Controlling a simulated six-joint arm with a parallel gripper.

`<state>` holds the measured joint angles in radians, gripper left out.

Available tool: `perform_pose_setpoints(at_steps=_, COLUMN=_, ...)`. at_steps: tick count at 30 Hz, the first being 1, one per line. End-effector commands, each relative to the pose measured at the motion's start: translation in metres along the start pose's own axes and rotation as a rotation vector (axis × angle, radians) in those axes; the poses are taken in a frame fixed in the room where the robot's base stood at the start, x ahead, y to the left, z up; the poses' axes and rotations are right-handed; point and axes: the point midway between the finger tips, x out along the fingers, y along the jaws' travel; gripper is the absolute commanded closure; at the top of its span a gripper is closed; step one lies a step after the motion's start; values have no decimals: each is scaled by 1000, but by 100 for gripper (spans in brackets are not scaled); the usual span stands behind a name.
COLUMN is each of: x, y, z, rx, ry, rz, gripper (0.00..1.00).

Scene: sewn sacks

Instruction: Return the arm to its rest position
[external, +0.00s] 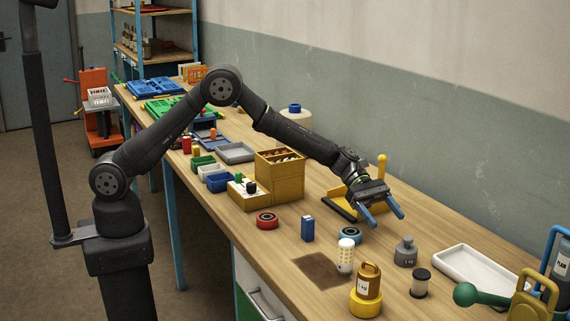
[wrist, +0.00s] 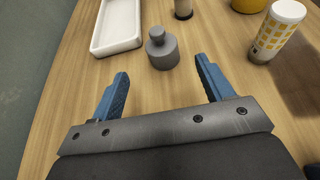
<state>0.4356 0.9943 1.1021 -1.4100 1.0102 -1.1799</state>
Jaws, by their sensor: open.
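My gripper (external: 383,213) is open and empty, with its two blue fingers apart above the workbench (external: 316,250). In the wrist view, the fingers of my gripper (wrist: 158,88) frame only bare wood between them. My arm reaches out over the bench to the right, bent at the elbow. A grey weight with a knob (external: 405,252) stands in front of my gripper, beyond the fingertips in the wrist view (wrist: 162,50), and does not touch them. No sack can be made out.
A white tray (external: 440,262), a dark jar (external: 420,284), a yellow weight (external: 368,288) and a yellow-dotted cylinder (external: 345,256) stand near my gripper. A blue roll (external: 350,235), a blue box (external: 308,228) and a yellow organiser (external: 280,180) stand farther left. The wall runs behind.

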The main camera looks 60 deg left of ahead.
Motion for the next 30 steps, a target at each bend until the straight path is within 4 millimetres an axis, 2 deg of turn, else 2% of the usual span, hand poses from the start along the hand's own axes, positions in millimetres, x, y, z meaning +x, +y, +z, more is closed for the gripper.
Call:
perform_pose_setpoints(at_steps=1, x=-12, y=1, z=1, rx=0, ry=-1, rz=3, gripper=27)
perform_pose_setpoints(at_steps=3, x=10, y=-1, z=-1, rx=1, ry=1, rz=-4, gripper=27)
perform_pose_setpoints(at_steps=19, x=117, y=-1, z=-3, rx=0, ry=1, rz=-2, gripper=27)
perform_pose_setpoints(at_steps=21, x=108, y=0, z=15, rx=5, ry=-3, rz=2, gripper=27)
perform_pose_setpoints(at_steps=25, x=97, y=0, z=39, rx=3, ry=-2, rz=1, gripper=27)
perform_pose_setpoints(at_steps=30, x=98, y=-26, z=56, rx=2, ry=0, rz=-2, gripper=27)
